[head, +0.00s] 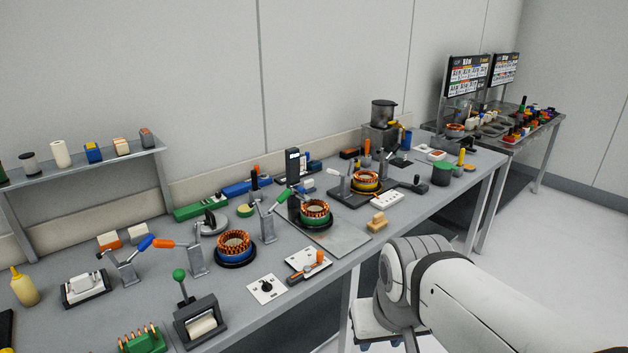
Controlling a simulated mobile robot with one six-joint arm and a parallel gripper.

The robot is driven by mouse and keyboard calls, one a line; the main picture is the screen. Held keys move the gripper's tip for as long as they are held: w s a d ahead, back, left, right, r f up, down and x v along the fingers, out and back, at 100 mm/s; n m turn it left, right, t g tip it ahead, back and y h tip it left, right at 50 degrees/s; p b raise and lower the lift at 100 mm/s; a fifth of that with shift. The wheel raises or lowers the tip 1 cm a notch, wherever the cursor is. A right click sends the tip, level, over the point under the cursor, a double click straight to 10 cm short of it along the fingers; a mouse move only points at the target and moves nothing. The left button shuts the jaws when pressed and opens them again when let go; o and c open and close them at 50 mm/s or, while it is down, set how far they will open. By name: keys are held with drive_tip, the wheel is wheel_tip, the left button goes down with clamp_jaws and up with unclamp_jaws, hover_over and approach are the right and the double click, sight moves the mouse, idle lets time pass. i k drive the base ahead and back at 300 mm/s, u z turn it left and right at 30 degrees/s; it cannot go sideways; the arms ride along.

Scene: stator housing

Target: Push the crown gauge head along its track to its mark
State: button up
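A dark upright column with a small display (293,168) stands at the middle of the bench and looks like the crown gauge. A green part (284,195) shows low on its front; I cannot tell whether this is the gauge head. A stator with copper windings and a green body (316,214) stands just in front, on a grey plate (345,240). The track and its mark are too small to make out. My white arm comes in from the lower right, apart from the gauge. My gripper is out of view.
The grey bench (225,290) is crowded. Left of the gauge are a blue-bodied stator (235,248) and lever clamps (197,260). Right are another stator (366,182), a white block with holes (387,202) and a tan brush (377,222). The plate's front right part is bare.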

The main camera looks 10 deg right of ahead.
sight(297, 188)
drive_tip(key=z, duration=0.3)
drive_tip(key=i, duration=1.55)
drive_tip(key=u, duration=0.65)
